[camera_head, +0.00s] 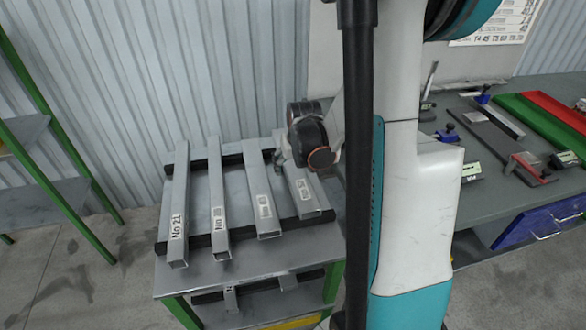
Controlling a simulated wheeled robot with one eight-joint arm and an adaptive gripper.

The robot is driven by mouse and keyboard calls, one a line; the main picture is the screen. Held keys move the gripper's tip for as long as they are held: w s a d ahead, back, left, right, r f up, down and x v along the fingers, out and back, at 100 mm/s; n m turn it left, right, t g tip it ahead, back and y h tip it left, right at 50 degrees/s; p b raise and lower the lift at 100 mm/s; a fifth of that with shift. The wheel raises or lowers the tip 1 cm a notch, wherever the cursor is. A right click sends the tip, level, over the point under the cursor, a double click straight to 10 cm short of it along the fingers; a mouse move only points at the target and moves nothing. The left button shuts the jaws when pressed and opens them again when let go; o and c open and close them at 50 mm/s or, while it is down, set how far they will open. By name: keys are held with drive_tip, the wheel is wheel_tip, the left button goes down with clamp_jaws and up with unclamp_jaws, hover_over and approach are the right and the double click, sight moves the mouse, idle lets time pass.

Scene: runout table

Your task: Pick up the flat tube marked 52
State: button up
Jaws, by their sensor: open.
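Several grey metal tubes lie side by side across black bars on a table. The leftmost tube (180,195) has a label reading "No 21". The second tube (217,190) has a label starting "No", its number unreadable. The third tube (259,185) and the wider, flatter-looking rightmost tube (311,208) carry labels too small to read, so I cannot tell which is marked 52. My gripper (279,163) is at the far end of the rightmost tube, low over it and close to the third tube. Its fingers are small and partly hidden by my wrist; it is open, with nothing visibly held.
The runout table (205,278) has a lower shelf with more tube ends. A green-framed rack (30,130) stands at the left. At the right, a workbench (500,205) holds clamps, tools and green and red bars. A corrugated wall is close behind.

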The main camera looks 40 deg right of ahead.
drive_tip(key=c, duration=1.6)
drive_tip(key=shift+o, duration=0.2)
